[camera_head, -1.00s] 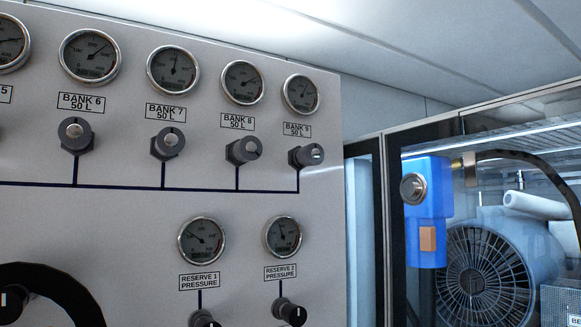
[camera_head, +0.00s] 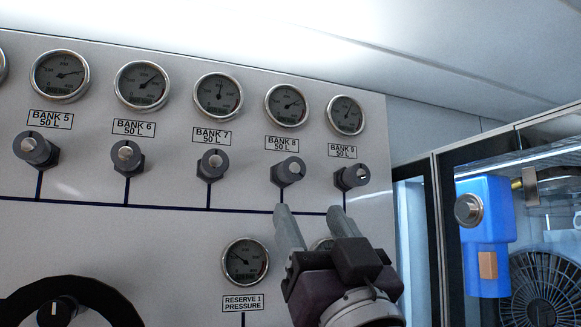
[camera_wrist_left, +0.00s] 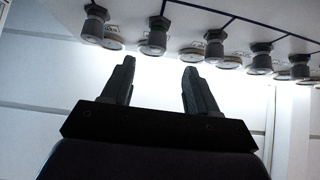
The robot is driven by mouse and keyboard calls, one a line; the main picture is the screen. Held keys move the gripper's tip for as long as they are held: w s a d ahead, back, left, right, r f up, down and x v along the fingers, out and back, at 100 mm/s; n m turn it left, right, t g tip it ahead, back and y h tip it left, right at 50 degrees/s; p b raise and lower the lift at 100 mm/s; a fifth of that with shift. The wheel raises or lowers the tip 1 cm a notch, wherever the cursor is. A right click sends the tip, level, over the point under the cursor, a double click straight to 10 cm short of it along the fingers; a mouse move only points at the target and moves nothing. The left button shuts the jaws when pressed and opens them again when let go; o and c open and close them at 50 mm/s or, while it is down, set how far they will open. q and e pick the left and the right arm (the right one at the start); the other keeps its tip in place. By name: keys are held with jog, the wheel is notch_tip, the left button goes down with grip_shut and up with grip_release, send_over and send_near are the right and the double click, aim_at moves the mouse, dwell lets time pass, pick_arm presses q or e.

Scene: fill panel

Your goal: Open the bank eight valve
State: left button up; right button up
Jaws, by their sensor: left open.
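The bank eight valve (camera_head: 290,171) is a grey knob on the white panel, below the BANK 8 50 L label (camera_head: 287,144) and its round gauge (camera_head: 288,105). In the head view my left gripper (camera_head: 310,210) points up, with its two fingers apart and nothing between them. Its fingertips appear just below the bank 8 and bank 9 knobs; the gap to the panel is hard to judge. In the left wrist view the open fingers (camera_wrist_left: 159,65) show below a row of similar knobs; which is bank 8 cannot be told there. My right gripper is not in view.
The bank 9 valve (camera_head: 352,176) sits close on the right and the bank 7 valve (camera_head: 213,163) on the left. My gripper partly hides a lower gauge beside the reserve 1 gauge (camera_head: 245,262). A black handwheel (camera_head: 105,300) is at lower left.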

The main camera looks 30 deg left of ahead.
aim_at(292, 175)
pick_arm(q)
jog(key=p+x, duration=0.1)
jog(key=x, duration=0.2)
jog(key=d+p+x, duration=0.1)
jog(key=x, duration=0.1)
jog(key=shift+w+a+r+p, duration=0.1)
jog(key=shift+w+r+p, duration=0.1)
jog(key=shift+r+p, duration=0.2)
jog(key=p+x, duration=0.1)
jog(key=x, duration=0.1)
jog(key=p+x, duration=0.1)
jog(key=x, duration=0.1)
jog(key=shift+a+r, duration=0.1)
jog(key=shift+a, duration=0.35)
jog(key=shift+w+a+r+p, duration=0.15)
jog(key=shift+a+r+p, duration=0.05)
jog(key=shift+a+p, duration=0.1)
jog(key=shift+w, duration=0.15)
jog(key=shift+w+d, duration=0.1)
jog(key=shift+w, duration=0.05)
jog(key=c, duration=0.9)
jog(key=n+g+y, duration=0.2)
jog(key=n, duration=0.1)
jog(key=shift+n+g+b, duration=0.3)
jog(key=shift+c, duration=0.2)
jog(key=shift+n+g+y, duration=0.6)
jog(key=shift+n+g, duration=0.8)
jog(key=shift+n, duration=0.1)
